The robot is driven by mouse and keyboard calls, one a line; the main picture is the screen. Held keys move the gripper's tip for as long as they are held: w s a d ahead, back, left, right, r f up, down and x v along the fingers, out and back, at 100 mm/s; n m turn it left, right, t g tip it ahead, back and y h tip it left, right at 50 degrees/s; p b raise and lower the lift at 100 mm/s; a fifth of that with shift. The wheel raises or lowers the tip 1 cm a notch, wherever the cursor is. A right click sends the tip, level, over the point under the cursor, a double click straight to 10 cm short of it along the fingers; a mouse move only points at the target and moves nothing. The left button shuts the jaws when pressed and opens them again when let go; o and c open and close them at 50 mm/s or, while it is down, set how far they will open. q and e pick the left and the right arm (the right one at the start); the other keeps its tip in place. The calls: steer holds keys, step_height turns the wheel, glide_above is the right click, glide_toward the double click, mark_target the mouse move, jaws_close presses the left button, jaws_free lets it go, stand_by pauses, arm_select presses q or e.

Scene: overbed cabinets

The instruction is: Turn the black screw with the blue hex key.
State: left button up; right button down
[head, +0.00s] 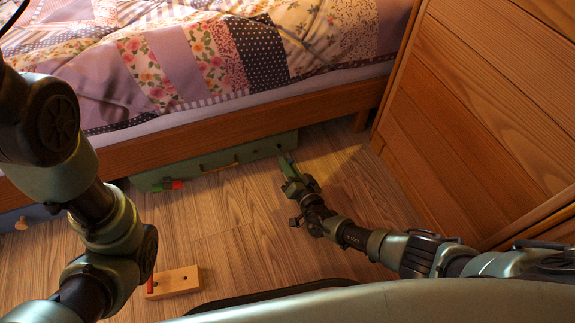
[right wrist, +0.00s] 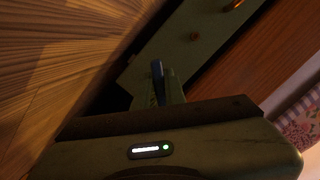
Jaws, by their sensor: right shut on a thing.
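My right gripper (head: 290,166) is low over the floor, close to the right end of a green drawer front under the bed. It is shut on a thin dark blue piece, the blue hex key (right wrist: 157,80), which stands out past the fingers in the right wrist view. The green drawer front (head: 225,162) has small dark round spots. One dark spot (head: 280,146), possibly the black screw, is near its right end, just beyond my right gripper. Contact between key and screw cannot be told. My left gripper is out of view.
A wooden block (head: 174,282) with a red handle-like piece lies on the floor. A red and green item (head: 176,185) is at the drawer's left end. A wooden cabinet (head: 480,110) stands at right, the bed (head: 240,65) behind. The middle floor is clear.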

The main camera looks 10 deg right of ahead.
steer(key=shift+b+x, duration=0.35)
steer(key=shift+x, duration=0.5)
steer(key=shift+d+r, duration=0.1)
steer(key=m, duration=0.2)
steer(key=shift+m, duration=0.4)
steer(key=m+y, duration=0.1)
steer(key=m, duration=0.3)
steer(key=shift+t, duration=0.3)
steer(key=shift+n, duration=0.6)
steer(key=shift+s, duration=0.1)
steer(key=shift+p+v, duration=0.5)
steer(key=shift+v, duration=0.35)
steer(key=shift+s, duration=0.1)
